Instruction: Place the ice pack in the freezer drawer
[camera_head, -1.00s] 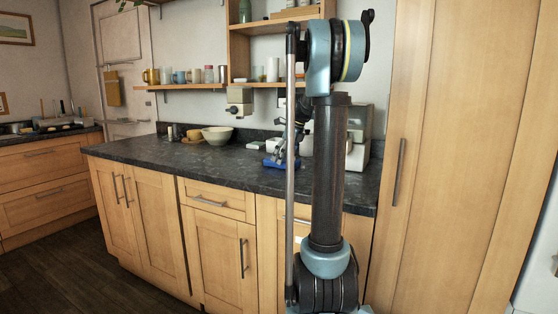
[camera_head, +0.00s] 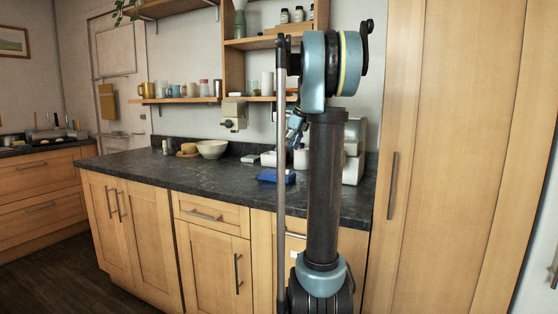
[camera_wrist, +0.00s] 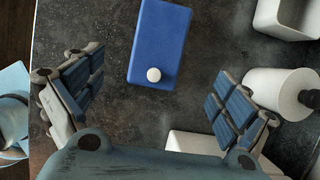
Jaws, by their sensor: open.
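The ice pack (camera_head: 277,176) is a flat blue block lying on the dark countertop. In the wrist view the ice pack (camera_wrist: 160,40) shows a round white cap near its lower edge. My gripper (camera_head: 296,124) is above and slightly to the right of it, partly hidden by my arm. In the wrist view my gripper (camera_wrist: 158,82) is open and empty, with its padded fingers spread to either side, apart from the pack. No freezer drawer can be clearly made out; a pale grey appliance-like edge (camera_head: 540,255) with a handle shows at the far right.
The dark countertop (camera_head: 140,174) is mostly clear left of the pack. A cream bowl (camera_head: 212,149) stands farther back. White containers (camera_wrist: 285,18) and a paper-like roll (camera_wrist: 278,93) lie close to the right finger. A tall wooden cabinet (camera_head: 450,150) stands at right.

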